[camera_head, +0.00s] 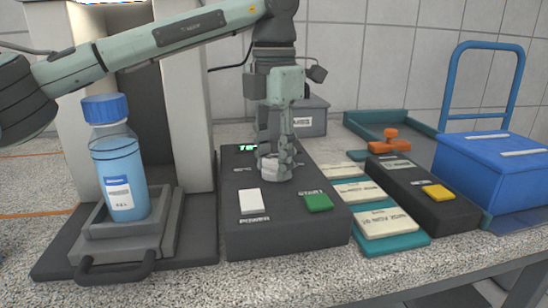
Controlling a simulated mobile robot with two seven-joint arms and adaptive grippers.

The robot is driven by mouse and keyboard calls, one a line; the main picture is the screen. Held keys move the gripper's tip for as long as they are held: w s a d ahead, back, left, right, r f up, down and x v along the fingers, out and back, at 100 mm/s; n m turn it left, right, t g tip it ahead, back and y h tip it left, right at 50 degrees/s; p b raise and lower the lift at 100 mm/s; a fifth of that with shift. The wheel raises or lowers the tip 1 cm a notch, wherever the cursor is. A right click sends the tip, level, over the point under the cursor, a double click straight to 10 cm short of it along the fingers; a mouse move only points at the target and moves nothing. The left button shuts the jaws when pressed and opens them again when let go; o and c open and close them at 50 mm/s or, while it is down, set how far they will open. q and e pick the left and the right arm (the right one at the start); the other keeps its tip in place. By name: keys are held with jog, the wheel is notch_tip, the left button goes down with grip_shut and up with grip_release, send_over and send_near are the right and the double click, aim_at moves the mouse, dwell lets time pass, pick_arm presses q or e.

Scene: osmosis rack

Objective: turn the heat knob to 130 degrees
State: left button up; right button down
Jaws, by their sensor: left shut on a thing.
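The heat knob (268,168) is a pale round knob on top of a dark control box (285,236). My left gripper (277,165) points down from above and is shut on the knob. Its fingers hide part of the knob and any marks around it. A green display (248,148) at the back of the box is partly covered by the gripper, and its reading cannot be made out in full. A white POWER button (251,200) and a green START button (318,202) are on the front of the box. My right gripper is not in view.
A blue-capped bottle (119,175) stands on a grey tray at the left, beside a pale frame (190,110). Right of the box are teal-edged label cards (385,223), a dark box with a yellow button (437,193) and a blue crate (500,165) on a cart.

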pick_arm(q)
jog(key=shift+c, duration=0.2)
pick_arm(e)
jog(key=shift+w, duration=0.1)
pick_arm(q)
jog(key=shift+r+m, duration=0.1)
jog(key=shift+m, duration=0.2)
jog(key=shift+p, duration=0.35)
jog(key=shift+m, duration=0.5)
jog(key=shift+m+p, duration=0.7)
jog(key=shift+m, duration=0.5)
jog(key=shift+m+p, duration=0.65)
jog(key=shift+m, duration=1.65)
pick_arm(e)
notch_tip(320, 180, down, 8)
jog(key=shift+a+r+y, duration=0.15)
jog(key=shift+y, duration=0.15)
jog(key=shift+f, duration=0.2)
pick_arm(q)
jog(key=o, duration=1.2)
jog(key=shift+c, duration=0.2)
